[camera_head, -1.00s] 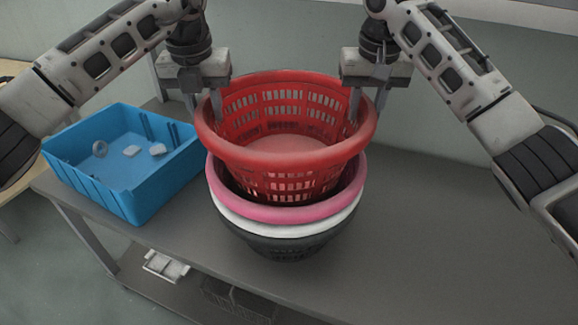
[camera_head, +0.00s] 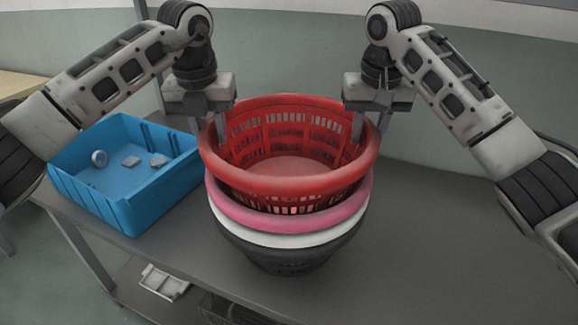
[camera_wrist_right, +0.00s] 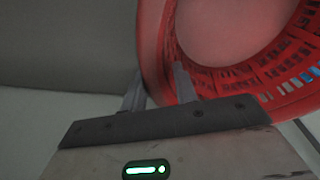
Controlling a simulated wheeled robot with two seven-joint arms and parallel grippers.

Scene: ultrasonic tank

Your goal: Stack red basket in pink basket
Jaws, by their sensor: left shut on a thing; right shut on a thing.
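The red basket (camera_head: 290,186) sits upright with its lower part inside the pink basket (camera_head: 290,219), its rim above the pink rim. The pink basket is on top of a white basket (camera_head: 290,240) and a dark basket (camera_head: 290,262). My left gripper (camera_head: 208,123) is shut on the left rim of the red basket. My right gripper (camera_head: 370,122) is shut on its right rim. In the right wrist view, the right gripper's fingers (camera_wrist_right: 158,88) are on either side of the red basket's wall (camera_wrist_right: 155,50). The red basket's underside is hidden.
A blue bin (camera_head: 130,205) with a few small pieces stands left of the stack on the grey table (camera_head: 440,255). The table is clear to the right. A wall is behind. Items lie on a lower shelf.

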